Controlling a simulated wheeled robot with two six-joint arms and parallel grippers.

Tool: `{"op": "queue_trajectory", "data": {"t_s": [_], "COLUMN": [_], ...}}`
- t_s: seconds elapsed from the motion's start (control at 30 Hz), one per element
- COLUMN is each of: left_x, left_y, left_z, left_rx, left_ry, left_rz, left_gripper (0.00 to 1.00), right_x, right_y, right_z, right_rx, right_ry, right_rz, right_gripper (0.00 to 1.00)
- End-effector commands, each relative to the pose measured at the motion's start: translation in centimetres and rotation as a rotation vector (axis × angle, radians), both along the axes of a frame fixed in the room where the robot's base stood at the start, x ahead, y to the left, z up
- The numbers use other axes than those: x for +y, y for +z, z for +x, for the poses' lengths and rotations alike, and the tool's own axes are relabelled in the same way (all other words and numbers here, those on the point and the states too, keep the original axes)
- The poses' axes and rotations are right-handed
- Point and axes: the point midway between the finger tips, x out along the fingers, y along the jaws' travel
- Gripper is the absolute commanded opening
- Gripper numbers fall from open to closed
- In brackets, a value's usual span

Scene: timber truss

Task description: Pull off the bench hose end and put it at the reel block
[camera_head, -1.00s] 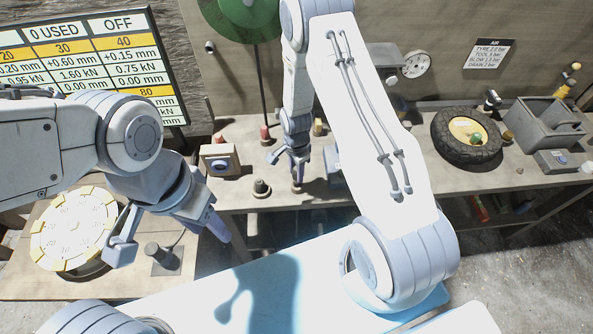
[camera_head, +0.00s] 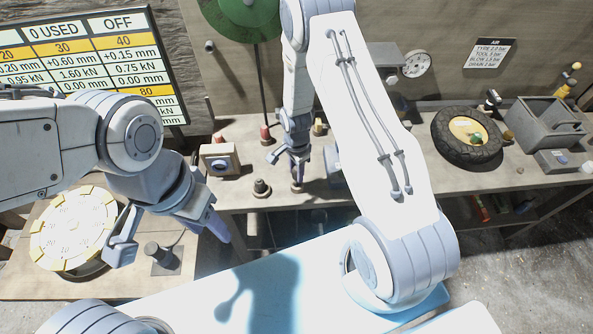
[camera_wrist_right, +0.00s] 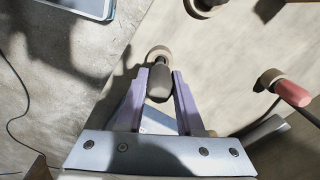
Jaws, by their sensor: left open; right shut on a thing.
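My right gripper (camera_head: 295,178) is low over the bench in the head view. In the right wrist view its two purple fingers (camera_wrist_right: 160,85) are shut on a dark rounded fitting, which I take for the hose end (camera_wrist_right: 159,84). This fitting stands at a round tan base (camera_wrist_right: 157,53) on the bench; whether it is still seated there I cannot tell. My left gripper (camera_head: 170,237) is open and empty at the left, in front of the bench. A green reel (camera_head: 243,12) hangs on the wall. Which fitting is the reel block I cannot tell.
A block with a round face (camera_head: 219,161) and a dark knob (camera_head: 261,188) stand left of my right gripper. A red-topped fitting (camera_head: 265,134) is behind. A tyre (camera_head: 467,139) and grey toolbox (camera_head: 548,125) are on the right. A round dial plate (camera_head: 73,232) is at the left.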

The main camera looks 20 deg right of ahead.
Motion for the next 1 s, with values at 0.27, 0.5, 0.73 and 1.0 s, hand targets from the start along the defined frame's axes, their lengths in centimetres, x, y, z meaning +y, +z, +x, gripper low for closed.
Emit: {"op": "queue_trajectory", "data": {"t_s": [0.27, 0.5, 0.73, 1.0], "left_x": [0.0, 0.0, 0.0, 0.0], "left_y": [-0.6, -1.2, -1.8, -2.4], "left_z": [0.0, 0.0, 0.0, 0.0], "left_rx": [0.0, 0.0, 0.0, 0.0], "left_ry": [0.0, 0.0, 0.0, 0.0], "left_rz": [0.0, 0.0, 0.0, 0.0], "left_gripper": [0.5, 0.5, 0.5, 0.5], "right_x": [0.0, 0.0, 0.0, 0.0], "right_y": [-0.8, -1.5, -2.2, -3.0], "right_z": [0.0, 0.0, 0.0, 0.0], "right_rx": [0.0, 0.0, 0.0, 0.0], "right_ry": [0.0, 0.0, 0.0, 0.0], "right_rz": [0.0, 0.0, 0.0, 0.0], "right_gripper": [0.0, 0.0, 0.0, 0.0]}}
